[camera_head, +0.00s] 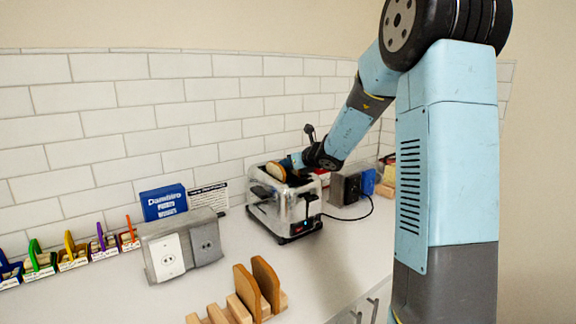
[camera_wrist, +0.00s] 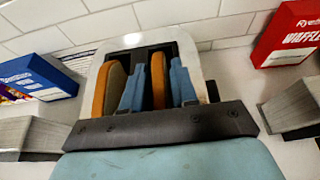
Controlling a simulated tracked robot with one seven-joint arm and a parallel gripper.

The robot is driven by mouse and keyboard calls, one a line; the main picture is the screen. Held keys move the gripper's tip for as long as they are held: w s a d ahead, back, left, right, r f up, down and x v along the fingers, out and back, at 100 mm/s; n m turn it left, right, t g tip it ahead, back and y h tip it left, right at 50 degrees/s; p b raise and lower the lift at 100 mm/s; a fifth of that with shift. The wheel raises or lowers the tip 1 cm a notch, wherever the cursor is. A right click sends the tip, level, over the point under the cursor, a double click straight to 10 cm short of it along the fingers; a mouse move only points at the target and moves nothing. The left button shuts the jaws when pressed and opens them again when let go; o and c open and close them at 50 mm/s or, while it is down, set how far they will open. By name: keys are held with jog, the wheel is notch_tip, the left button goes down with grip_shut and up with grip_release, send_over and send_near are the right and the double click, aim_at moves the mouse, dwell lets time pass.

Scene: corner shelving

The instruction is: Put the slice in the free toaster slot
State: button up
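The chrome toaster (camera_head: 257,220) stands on the counter against the tiled wall, and its top faces me in the wrist view (camera_wrist: 188,45). One brown-edged slice (camera_wrist: 111,88) stands partly out of the toaster's left side, outside my left finger. It also shows in the head view (camera_head: 275,171). A second slice (camera_wrist: 158,80), seen edge-on, is between the two blue fingers of my gripper (camera_wrist: 158,90), over the dark slot area. My gripper (camera_head: 290,163) is right above the toaster. Whether the fingers press on this slice is not clear, nor is how deep it sits.
A wooden rack (camera_head: 238,308) with two brown slices (camera_head: 265,283) stands at the front. A grey socket block (camera_head: 158,257) is left of the toaster, with a blue box (camera_head: 163,203) behind. A cord and dark block (camera_head: 345,189) lie right. A red waffle box (camera_wrist: 290,38) is beyond.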

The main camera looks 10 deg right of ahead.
jog(key=v, duration=1)
jog(key=shift+s+r, duration=0.1)
jog(key=shift+s, duration=0.25)
jog(key=s+a+r+n+g+y, duration=0.1)
jog(key=s+a+n+g, duration=0.1)
jog(key=s+a+n, duration=0.45)
jog(key=s+a+r+n+g, duration=0.1)
jog(key=s+a+n+g, duration=0.25)
jog(key=s+n, duration=0.65)
jog(key=s+d+f+n+h, duration=0.1)
jog(key=s+d+n+h, duration=0.2)
jog(key=s+n, duration=0.4)
jog(key=s+d+f+n+g+h, duration=0.1)
jog(key=s+d+n+h, duration=0.2)
jog(key=s+n, duration=0.5)
jog(key=s, duration=0.4)
jog(key=shift+s, duration=0.2)
